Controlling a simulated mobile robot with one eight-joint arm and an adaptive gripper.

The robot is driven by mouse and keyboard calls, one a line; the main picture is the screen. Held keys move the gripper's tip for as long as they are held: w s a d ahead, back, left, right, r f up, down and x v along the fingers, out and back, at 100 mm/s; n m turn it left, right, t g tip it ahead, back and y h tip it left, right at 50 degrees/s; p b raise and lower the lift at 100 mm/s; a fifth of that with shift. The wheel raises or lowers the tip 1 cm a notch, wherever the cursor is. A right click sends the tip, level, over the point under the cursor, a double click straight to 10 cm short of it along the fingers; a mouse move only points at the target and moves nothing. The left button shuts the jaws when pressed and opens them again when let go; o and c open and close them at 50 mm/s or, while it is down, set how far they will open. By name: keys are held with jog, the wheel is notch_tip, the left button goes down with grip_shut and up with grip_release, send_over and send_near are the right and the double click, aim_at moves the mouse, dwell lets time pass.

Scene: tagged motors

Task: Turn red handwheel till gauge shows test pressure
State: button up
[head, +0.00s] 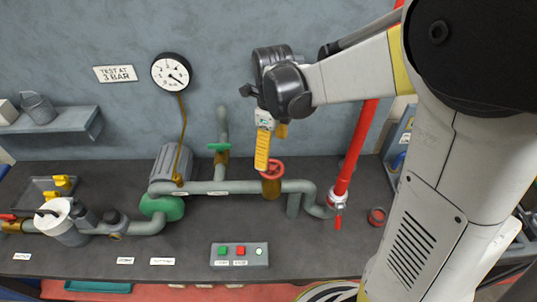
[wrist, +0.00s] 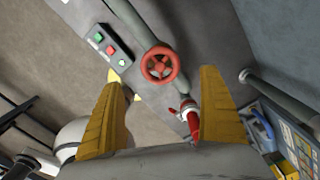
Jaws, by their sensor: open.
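The red handwheel (head: 272,169) sits on a brass valve on the grey-green pipe along the bench. In the wrist view the handwheel (wrist: 160,64) lies between and beyond my two yellow fingers. My gripper (head: 263,165) is open, just above and left of the wheel in the head view; its fingers (wrist: 161,76) are spread wide in the wrist view, with nothing held. The round white pressure gauge (head: 171,71) hangs on the wall. Its needle points to the lower right; the exact reading is too small to tell. A wall sign (head: 115,73) reads "TEST AT 3 BAR".
A green-handled valve (head: 219,147) stands left of the wheel. A red vertical pipe (head: 355,148) rises to its right. A button box (head: 240,255) with green and red buttons lies at the front. A motor (head: 174,164) stands behind the pipe. The bench between the pipe and button box is mostly clear.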

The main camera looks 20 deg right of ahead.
aim_at(271, 167)
notch_tip(271, 167, down, 8)
jog(key=shift+r+b, duration=0.25)
jog(key=shift+b, duration=0.3)
jog(key=c, duration=1.2)
jog(key=shift+n, duration=0.3)
